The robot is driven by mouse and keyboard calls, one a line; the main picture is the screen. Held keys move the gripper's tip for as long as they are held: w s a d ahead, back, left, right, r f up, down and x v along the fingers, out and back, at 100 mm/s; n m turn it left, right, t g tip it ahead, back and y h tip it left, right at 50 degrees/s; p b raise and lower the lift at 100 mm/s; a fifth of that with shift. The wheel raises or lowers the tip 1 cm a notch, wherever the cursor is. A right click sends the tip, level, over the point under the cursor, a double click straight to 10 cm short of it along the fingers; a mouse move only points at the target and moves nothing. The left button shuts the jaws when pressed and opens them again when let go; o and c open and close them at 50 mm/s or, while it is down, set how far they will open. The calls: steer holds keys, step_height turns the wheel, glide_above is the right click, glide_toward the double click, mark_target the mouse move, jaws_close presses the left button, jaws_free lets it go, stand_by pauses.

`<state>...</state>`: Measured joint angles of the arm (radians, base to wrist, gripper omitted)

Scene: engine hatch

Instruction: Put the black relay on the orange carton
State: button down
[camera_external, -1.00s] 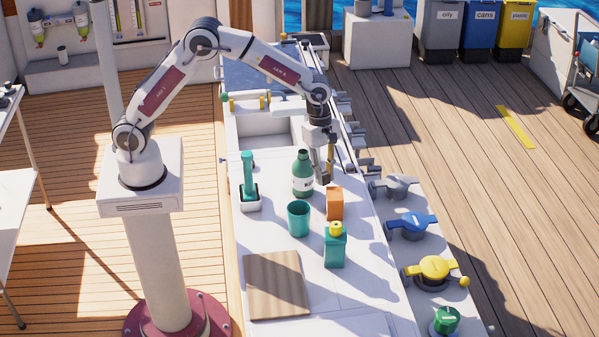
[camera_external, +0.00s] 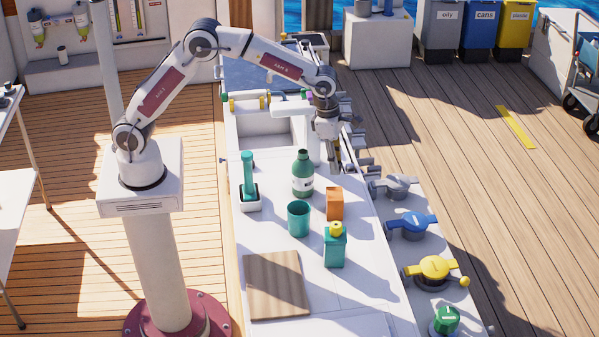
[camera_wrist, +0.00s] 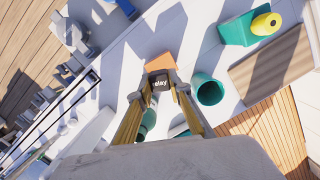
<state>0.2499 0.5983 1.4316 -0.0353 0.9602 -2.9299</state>
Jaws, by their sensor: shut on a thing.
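My gripper (camera_wrist: 160,83) is shut on the black relay (camera_wrist: 160,83), whose face with white lettering ending in "elay" shows between the fingertips in the wrist view. In the external view my gripper (camera_external: 338,168) hangs over the far right part of the white counter, beyond the orange carton, and the relay cannot be made out there. The orange carton (camera_external: 335,203) stands upright on the counter, right of the green bottle. In the wrist view the carton (camera_wrist: 161,62) shows just past the relay, partly covered by it. The relay is apart from the carton in the external view.
A green bottle (camera_external: 303,175), a teal cup (camera_external: 298,218) and a teal container with a yellow cap (camera_external: 335,246) stand close around the carton. A wooden board (camera_external: 276,285) lies nearer the front. Valves with coloured handles (camera_external: 411,224) line the counter's right side.

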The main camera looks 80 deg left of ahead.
mark_target(336, 193)
steer(key=shift+n, duration=0.3)
steer(key=shift+f, duration=1.3)
steer(key=shift+f, duration=2.65)
steer(key=shift+f, duration=0.15)
steer(key=c, duration=1.9)
jaws_free()
